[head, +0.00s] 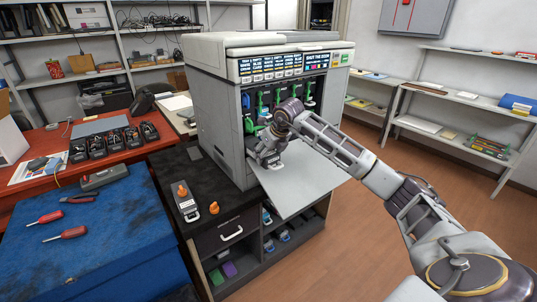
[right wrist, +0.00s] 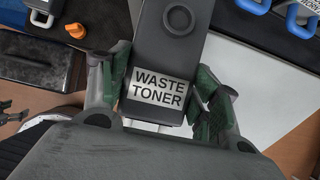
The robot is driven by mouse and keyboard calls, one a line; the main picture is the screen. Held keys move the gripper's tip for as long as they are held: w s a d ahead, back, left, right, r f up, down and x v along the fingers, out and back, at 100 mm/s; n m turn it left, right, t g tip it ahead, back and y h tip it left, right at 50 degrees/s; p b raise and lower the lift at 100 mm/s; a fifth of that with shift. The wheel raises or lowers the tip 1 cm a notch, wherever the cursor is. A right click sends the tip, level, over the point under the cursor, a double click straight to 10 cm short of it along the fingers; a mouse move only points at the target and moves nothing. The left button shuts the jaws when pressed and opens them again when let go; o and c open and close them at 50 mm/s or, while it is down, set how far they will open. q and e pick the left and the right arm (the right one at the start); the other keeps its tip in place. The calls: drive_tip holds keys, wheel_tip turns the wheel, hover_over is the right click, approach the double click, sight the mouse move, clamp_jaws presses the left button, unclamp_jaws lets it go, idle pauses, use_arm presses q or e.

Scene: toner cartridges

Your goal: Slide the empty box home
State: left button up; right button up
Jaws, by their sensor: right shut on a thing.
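My right gripper (head: 266,152) is at the printer's open front, above the lowered door. In the right wrist view its fingers (right wrist: 160,92) are shut on both sides of a dark grey box labelled WASTE TONER (right wrist: 158,90). The box has a round dark spot on top; its far end runs out of the picture. In the head view the arm and gripper largely hide it, and I cannot tell how far it is in its slot. The printer (head: 221,105) has a row of bays with green levers. My left gripper is not in view.
The lowered door (head: 310,182) juts out over the dark cabinet. A second box (head: 185,203) with an orange cap lies on the cabinet top, beside a loose orange cap (head: 214,208). The floor at right is clear.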

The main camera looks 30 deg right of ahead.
drive_tip(key=shift+w+a+p, duration=0.1)
drive_tip(key=shift+w+p, duration=0.4)
drive_tip(key=shift+w, duration=0.65)
drive_tip(key=shift+w, duration=0.3)
drive_tip(key=shift+w, duration=0.25)
idle(0.7)
drive_tip(key=shift+w+r+p, duration=0.1)
drive_tip(key=shift+w+p, duration=0.25)
drive_tip(key=shift+w+a, duration=0.1)
drive_tip(key=shift+w, duration=0.3)
idle(0.6)
drive_tip(key=o, duration=1.7)
drive_tip(key=shift+f, duration=0.2)
